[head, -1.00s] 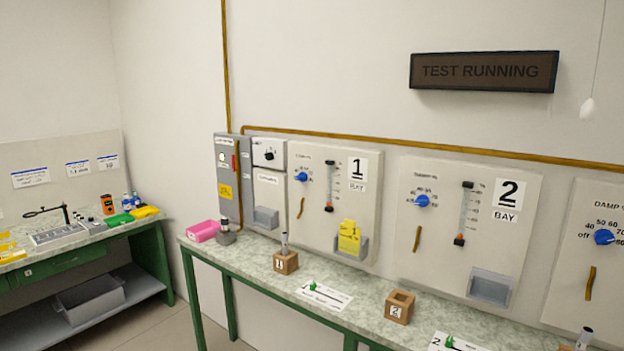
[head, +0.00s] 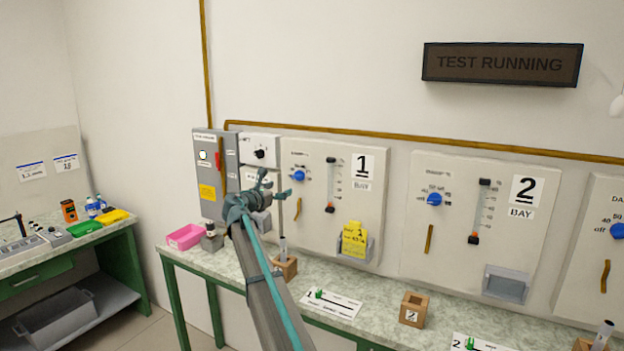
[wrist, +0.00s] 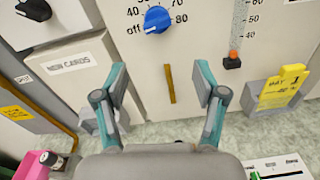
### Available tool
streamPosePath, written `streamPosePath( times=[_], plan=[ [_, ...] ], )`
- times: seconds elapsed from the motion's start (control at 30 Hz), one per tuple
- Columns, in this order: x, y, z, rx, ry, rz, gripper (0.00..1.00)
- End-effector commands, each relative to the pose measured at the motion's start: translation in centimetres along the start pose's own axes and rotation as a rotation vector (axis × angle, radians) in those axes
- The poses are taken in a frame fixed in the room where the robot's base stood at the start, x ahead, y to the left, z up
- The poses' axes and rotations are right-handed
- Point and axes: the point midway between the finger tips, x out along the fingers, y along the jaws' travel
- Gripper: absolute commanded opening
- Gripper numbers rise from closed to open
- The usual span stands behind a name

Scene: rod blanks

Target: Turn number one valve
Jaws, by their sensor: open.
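The bay 1 panel (head: 330,150) on the wall carries a blue knob (head: 298,175) inside a printed scale, and a brass-coloured lever (head: 298,208) below it. In the wrist view the knob (wrist: 157,19) is at the top, its scale marked off to 80. The lever (wrist: 170,84) hangs nearly upright and shows between my fingertips. My gripper (head: 269,187) is raised above the bench, left of the knob in the head view. It is open and empty, facing the panel (wrist: 215,50). The gap between fingers and panel is hard to judge.
A slider gauge (head: 331,190) and a holder with a yellow card (head: 354,238) are right of the lever. A grey box (head: 215,175) and black-knobbed unit (head: 259,152) are left. A pink tray (head: 186,237) and wooden block (head: 284,266) stand on the bench.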

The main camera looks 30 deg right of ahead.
Motion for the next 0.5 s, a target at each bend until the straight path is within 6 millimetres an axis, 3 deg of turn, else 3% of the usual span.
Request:
streamPosePath(
  times=[0.1, 0.2, 0.37, 0.5],
  plan=[
    [0.0, 0.3, 0.9, -0.202, -0.049, 0.009, 0.71],
    [0.0, 0.5, 1.1, -0.296, -0.057, 0.013, 0.71],
    [0.5, 0.6, 1.1, -0.346, -0.055, 0.012, 0.71],
    [2.1, 0.6, 1.2, -0.346, -0.054, 0.01, 0.71]
  ],
)
